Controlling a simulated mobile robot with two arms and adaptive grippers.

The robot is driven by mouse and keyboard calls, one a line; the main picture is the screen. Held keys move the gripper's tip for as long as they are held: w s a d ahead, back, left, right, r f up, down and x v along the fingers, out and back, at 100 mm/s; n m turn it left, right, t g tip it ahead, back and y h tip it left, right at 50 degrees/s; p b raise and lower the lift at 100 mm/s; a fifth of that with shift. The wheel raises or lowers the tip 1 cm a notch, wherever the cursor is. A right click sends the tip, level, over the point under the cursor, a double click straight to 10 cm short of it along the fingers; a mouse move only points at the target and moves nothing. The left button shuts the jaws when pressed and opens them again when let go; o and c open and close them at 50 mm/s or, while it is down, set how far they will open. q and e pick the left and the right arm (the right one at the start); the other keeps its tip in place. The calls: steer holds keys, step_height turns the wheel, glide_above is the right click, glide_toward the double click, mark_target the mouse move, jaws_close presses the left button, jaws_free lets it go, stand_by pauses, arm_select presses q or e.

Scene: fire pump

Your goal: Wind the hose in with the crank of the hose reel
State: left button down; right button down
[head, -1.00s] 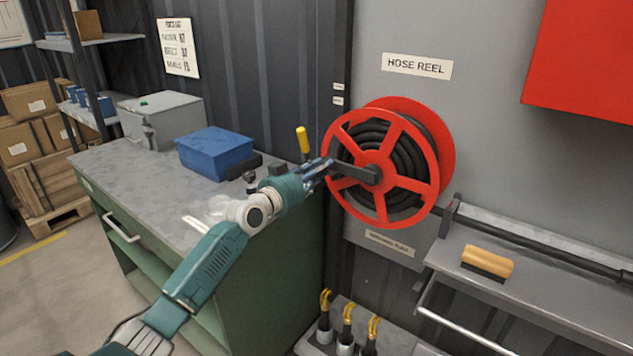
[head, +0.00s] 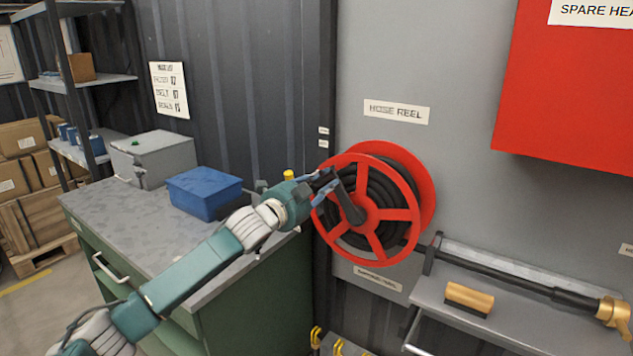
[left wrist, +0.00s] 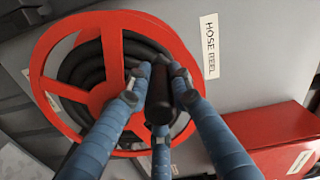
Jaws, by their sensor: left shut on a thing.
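The red hose reel (head: 403,214) is on the grey wall panel, with black hose (head: 402,185) wound inside it. More hose (head: 500,272) runs right along the shelf to a brass nozzle (head: 612,312). The dark crank arm (head: 348,203) points up and left from the hub. My left gripper (head: 326,184) is at its outer end. In the left wrist view, its blue fingers close around the dark crank handle (left wrist: 159,100), in front of the red reel (left wrist: 112,70). My gripper hides the handle in the head view. My right gripper is out of view.
A green workbench (head: 250,310) stands left of the reel, carrying a blue box (head: 205,192) and a grey case (head: 153,158). A wooden-backed brush (head: 469,298) lies on the shelf (head: 440,311). A red cabinet (head: 570,90) hangs at upper right.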

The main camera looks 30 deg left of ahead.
arm_select(q)
steer(key=s+d+r+m+p, duration=0.1)
steer(key=d+m+p, duration=0.5)
steer(key=d+m, duration=0.4)
steer(key=shift+d, duration=1.3)
steer(key=c, duration=1.5)
jaws_free()
steer(key=shift+c, duration=0.2)
